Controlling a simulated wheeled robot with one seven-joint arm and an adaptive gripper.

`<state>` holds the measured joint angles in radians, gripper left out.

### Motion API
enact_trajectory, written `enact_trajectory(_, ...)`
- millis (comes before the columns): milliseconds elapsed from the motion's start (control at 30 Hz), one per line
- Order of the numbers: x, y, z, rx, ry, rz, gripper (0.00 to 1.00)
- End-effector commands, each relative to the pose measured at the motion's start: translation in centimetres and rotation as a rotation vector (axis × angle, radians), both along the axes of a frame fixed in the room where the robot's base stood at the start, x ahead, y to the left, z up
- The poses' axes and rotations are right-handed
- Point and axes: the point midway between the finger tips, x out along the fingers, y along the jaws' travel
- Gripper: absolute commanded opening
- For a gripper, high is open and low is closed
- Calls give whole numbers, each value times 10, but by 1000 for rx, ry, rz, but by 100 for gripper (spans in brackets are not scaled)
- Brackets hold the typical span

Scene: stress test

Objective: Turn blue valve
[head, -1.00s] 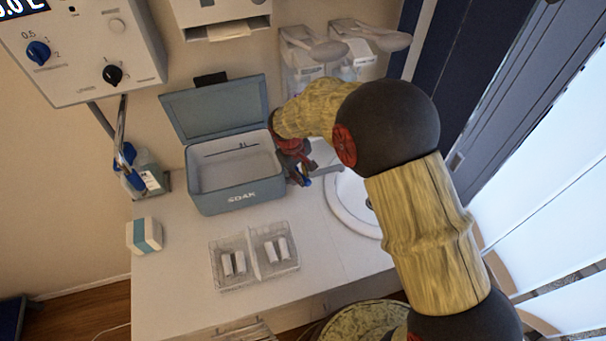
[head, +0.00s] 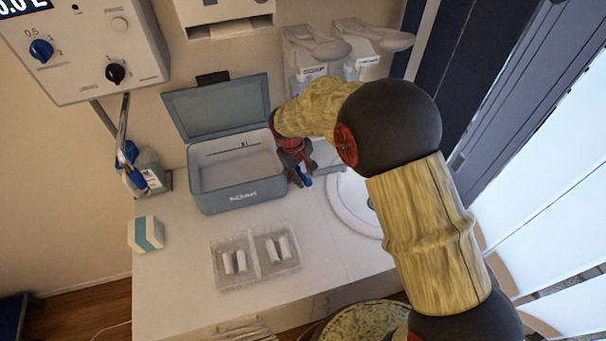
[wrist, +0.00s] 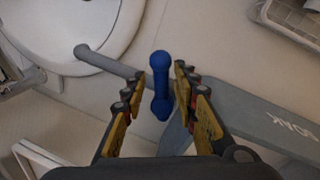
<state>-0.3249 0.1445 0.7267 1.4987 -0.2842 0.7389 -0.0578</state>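The blue valve (wrist: 161,86) is a small blue handle with rounded ends on a grey pipe (wrist: 110,65), in the middle of the wrist view. It also shows in the head view (head: 302,179), just right of the blue-grey box. My gripper (wrist: 156,80) is open, with its yellow-and-black fingers on either side of the valve handle. A gap shows on both sides, wider on the left. In the head view my gripper (head: 294,157) is small and partly hidden by my arm, between the box and the sink.
The open box (head: 237,195) stands close left of my gripper, its lid against the wall. The round sink (head: 352,205) is to the right. A clear tray (head: 258,284) with white rolls lies in front. Another blue handle (head: 130,165) is at the left; a panel has a blue knob (head: 41,50).

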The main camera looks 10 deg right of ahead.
Motion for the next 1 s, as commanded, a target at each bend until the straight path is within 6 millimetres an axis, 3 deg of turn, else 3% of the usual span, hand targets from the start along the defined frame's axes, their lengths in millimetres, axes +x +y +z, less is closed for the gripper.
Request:
enact_trajectory(267,-1,0,-1,0,3,27,34)
enact_trajectory(567,5,-9,0,1,2,260,34)
enact_trajectory(1000,-5,1,79,1,-2,273,34)
